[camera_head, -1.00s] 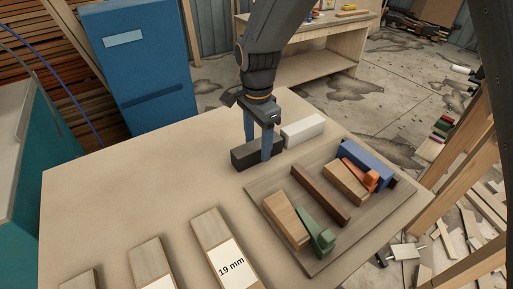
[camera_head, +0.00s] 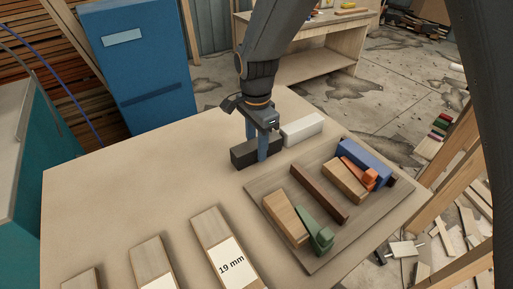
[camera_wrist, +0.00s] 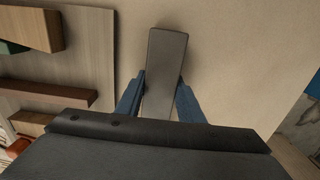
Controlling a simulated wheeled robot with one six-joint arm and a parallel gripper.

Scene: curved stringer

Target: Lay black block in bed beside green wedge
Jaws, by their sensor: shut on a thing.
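The black block (camera_head: 241,153) lies on the table at the back, left of a white block. My gripper (camera_head: 262,154) is shut on it, with one blue finger on each long side. In the wrist view the black block (camera_wrist: 165,75) runs lengthwise between the two fingertips (camera_wrist: 160,95). The green wedge (camera_head: 315,232) lies on the wooden board (camera_head: 262,195), against the right side of a light wood block (camera_head: 285,217). Bare board shows between the wedge and a dark brown strip (camera_head: 320,193).
The white block (camera_head: 303,129) lies close to my gripper. The board also holds another wood block (camera_head: 345,182), an orange wedge (camera_head: 362,175) and a blue block (camera_head: 368,162). Wood pieces with labels, one reading 19 mm (camera_head: 229,260), lie along the front. The left tabletop is clear.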

